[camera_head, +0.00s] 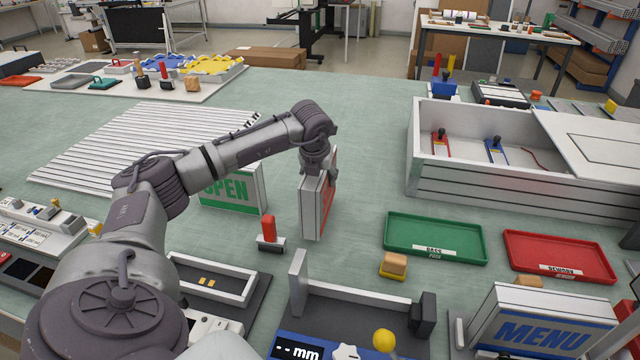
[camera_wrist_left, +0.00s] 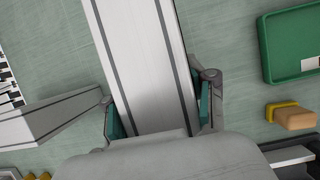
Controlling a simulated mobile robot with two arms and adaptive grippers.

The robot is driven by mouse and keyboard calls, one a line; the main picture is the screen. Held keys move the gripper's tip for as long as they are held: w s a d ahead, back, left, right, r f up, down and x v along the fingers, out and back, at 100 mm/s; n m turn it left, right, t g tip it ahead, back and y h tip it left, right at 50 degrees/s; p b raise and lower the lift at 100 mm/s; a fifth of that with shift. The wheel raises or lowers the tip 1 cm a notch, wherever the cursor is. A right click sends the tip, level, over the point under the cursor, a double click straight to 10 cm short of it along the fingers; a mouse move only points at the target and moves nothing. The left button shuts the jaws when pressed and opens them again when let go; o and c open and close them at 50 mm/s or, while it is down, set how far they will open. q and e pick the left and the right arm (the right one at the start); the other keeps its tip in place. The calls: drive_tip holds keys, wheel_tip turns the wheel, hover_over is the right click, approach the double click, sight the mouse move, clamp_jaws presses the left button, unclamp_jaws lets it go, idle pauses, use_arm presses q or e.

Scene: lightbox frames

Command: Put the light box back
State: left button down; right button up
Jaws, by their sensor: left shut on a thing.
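My left gripper (camera_head: 318,168) is shut on a white light box with a red face (camera_head: 312,210), holding it by its top edge. The box is upright, its narrow side toward the head camera, so its lettering is not readable. I cannot tell whether its bottom touches the table. In the left wrist view, the box (camera_wrist_left: 143,60) lies between both fingers (camera_wrist_left: 160,112). A white light box with green OPEN lettering (camera_head: 232,190) stands just left, partly hidden by my arm. A white light box with blue MENU lettering (camera_head: 545,318) is at the lower right. My right gripper is not in view.
A green tray (camera_head: 435,252) and a red tray (camera_head: 555,270) lie to the right. A large white open crate (camera_head: 510,187) stands behind them. A red-handled stamp (camera_head: 268,232) and a measuring fixture (camera_head: 360,292) are in front. A white slatted panel (camera_head: 140,150) lies left; the middle back is clear.

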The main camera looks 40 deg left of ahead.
sight(319, 190)
use_arm(q)
drive_tip(key=shift+f+p, duration=0.3)
drive_tip(key=shift+f, duration=1.1)
drive_tip(key=shift+c, duration=1.4)
unclamp_jaws()
drive_tip(key=b+v, duration=0.3)
drive_tip(key=v, duration=0.7)
drive_tip(key=shift+s+d+r, duration=0.1)
drive_tip(key=shift+d+r, duration=0.05)
drive_tip(key=shift+r, duration=0.15)
drive_tip(key=shift+s+d+r, duration=0.1)
drive_tip(key=shift+s+r, duration=0.15)
drive_tip(key=shift+r, duration=0.4)
